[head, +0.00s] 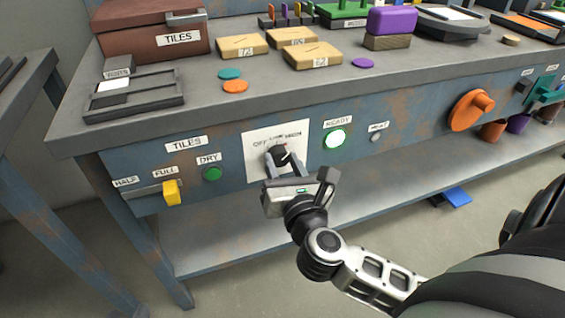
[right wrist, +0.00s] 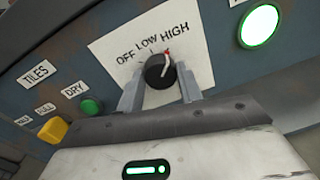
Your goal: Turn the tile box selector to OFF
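The tile box selector is a round black knob (head: 279,154) on a white plate (head: 254,165) marked OFF, LOW and HIGH, on the bench's front panel. In the right wrist view the knob (right wrist: 157,73) has a pale pointer with a red tip, directed up and slightly right, at HIGH. My right gripper (head: 284,164) reaches it from below. Its two grey fingers lie on either side of the knob, close against it, as the right wrist view also shows (right wrist: 160,82); it looks shut on the knob. My left gripper is not in view.
Left of the plate are a green DRY button (head: 212,174) and a yellow slider (head: 171,193) by HALF and FULL. Right of it are a lit READY lamp (head: 335,139) and an orange handle (head: 471,110). The brown TILES box (head: 150,42) stands on the bench top.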

